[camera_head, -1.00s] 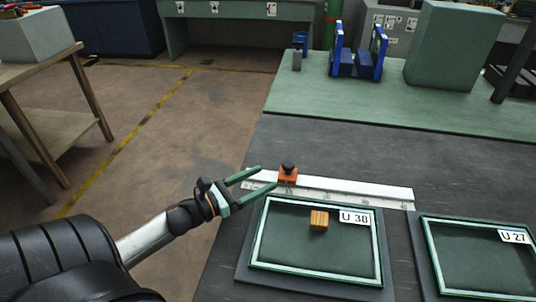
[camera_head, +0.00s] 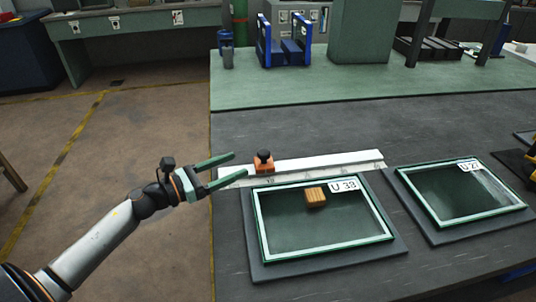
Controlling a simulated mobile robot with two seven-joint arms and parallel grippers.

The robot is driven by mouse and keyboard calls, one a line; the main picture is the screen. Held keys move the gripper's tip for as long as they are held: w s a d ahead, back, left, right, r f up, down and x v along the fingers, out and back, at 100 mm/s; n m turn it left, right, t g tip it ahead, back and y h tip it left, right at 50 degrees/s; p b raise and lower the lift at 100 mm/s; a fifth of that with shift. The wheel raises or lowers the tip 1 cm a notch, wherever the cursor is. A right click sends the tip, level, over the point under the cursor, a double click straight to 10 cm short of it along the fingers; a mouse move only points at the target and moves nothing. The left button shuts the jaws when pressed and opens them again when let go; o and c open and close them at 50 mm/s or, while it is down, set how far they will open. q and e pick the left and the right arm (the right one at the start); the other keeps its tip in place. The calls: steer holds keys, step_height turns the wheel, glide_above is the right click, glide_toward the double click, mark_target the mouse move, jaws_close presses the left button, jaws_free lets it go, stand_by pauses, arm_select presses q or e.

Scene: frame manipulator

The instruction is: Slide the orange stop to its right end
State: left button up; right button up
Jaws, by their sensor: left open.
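The orange stop (camera_head: 264,165) with a black knob on top sits on a white ruled rail (camera_head: 325,161), near the rail's left end. The rail lies along the dark table behind the framed trays. My left gripper (camera_head: 238,166) is open and empty, with its two green fingers pointing right toward the stop. The fingertips are just left of the stop, over the left end of the rail, and a small gap shows between them and the stop. My right gripper is not in view.
A framed tray labelled U 38 (camera_head: 325,249) holds a small wooden block (camera_head: 315,197) in front of the rail. A second framed tray (camera_head: 476,215) is at right. Blue bookend-like holders (camera_head: 283,52) and a green box (camera_head: 358,32) stand on the green mat (camera_head: 300,90) behind.

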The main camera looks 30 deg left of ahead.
mark_target(264, 159)
arm_select(q)
steer(key=p+x, duration=0.2)
steer(key=x, duration=1)
steer(key=shift+w+d, duration=0.25)
jaws_close()
stand_by(0.3)
stand_by(0.9)
